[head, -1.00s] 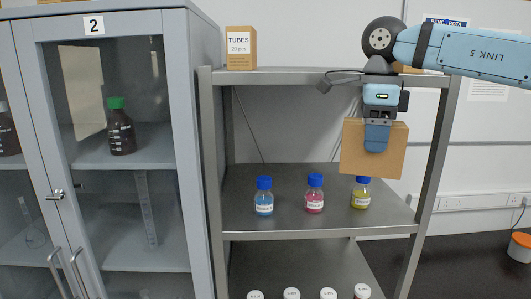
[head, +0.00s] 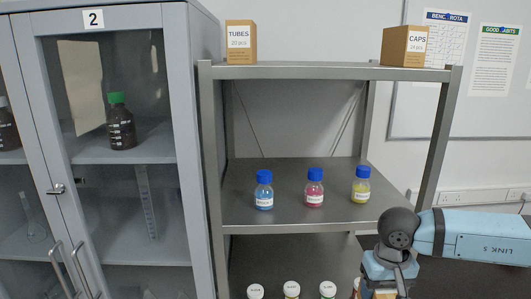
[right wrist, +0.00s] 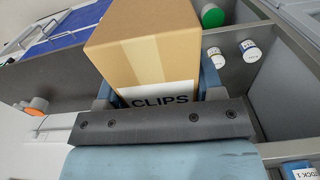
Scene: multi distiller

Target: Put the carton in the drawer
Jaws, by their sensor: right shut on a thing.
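In the right wrist view, my right gripper (right wrist: 160,88) is shut on a brown carton (right wrist: 150,38) with a white label reading "CLIPS". The carton sits between the two fingers. In the head view, my right gripper is low at the lower right, in front of the shelf rack, with its fingers mostly cut off by the bottom edge. No drawer shows clearly. A blue-framed label ending "OCK 1" (right wrist: 304,170) shows at the lower right corner of the wrist view; I cannot tell what it is on. My left gripper is not in view.
A metal rack (head: 330,73) carries a "TUBES" box (head: 240,42) and a "CAPS" box (head: 406,46) on top. Blue-capped bottles (head: 314,188) stand on its middle shelf, white-capped ones (head: 291,290) below. A glass-door cabinet (head: 190,150) stands left.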

